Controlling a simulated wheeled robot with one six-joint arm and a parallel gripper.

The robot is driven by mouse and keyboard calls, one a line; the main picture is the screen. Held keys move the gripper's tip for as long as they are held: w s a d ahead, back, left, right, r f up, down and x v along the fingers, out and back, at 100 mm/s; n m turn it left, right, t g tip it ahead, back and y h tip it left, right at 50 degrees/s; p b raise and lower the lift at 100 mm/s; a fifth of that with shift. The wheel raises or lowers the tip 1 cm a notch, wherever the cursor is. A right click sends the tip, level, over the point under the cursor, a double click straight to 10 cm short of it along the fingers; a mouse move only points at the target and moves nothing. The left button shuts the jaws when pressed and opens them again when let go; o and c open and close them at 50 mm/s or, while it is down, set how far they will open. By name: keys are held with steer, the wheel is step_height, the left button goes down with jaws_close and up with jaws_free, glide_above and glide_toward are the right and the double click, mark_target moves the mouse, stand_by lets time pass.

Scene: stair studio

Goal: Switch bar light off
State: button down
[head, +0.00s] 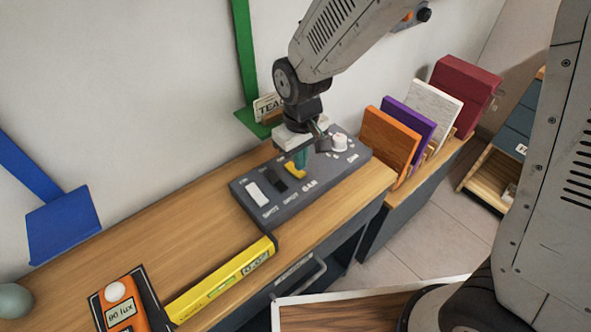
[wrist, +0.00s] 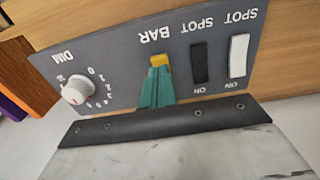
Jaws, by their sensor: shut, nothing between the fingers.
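A dark grey control panel (head: 318,181) lies on the wooden counter, with a white switch (head: 257,195), a black switch (head: 280,179), a yellow switch (head: 295,172) and a white dial (head: 339,142). In the wrist view the yellow switch (wrist: 161,62) is beside the label BAR; the black (wrist: 199,62) and white (wrist: 238,55) ones are marked SPOT, the dial (wrist: 75,91) DIM. My gripper (head: 301,164) has teal fingers, shut and empty, with tips at the yellow switch; they partly hide it in the wrist view (wrist: 157,70). I cannot tell whether they touch it, nor which way it is tipped.
A yellow level (head: 222,279) lies in front of the panel, beside an orange meter (head: 122,314) reading 90 lux. Orange (head: 388,139), purple, white and dark red boards stand in a rack at right. A green bracket (head: 246,60) and a blue bracket (head: 62,222) are at the wall.

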mark_target(302, 175)
steer(key=shift+f, duration=1.1)
stand_by(0.6)
steer(key=shift+r, duration=3.5)
steer(key=shift+s+d, duration=0.2)
steer(key=shift+s, duration=0.15)
steer(key=s+d+r+m, duration=0.3)
steer(key=s+d+r, duration=0.4)
steer(key=s+d, duration=0.2)
steer(key=s+d+r+m+t, duration=0.1)
steer(key=s+d+r+m, duration=0.2)
steer(key=s+d+r, duration=0.4)
steer(key=s+d, duration=0.2)
steer(key=d, duration=0.2)
steer(key=shift+s+d+r+m, duration=0.25)
steer(key=shift+s+r+m, duration=0.15)
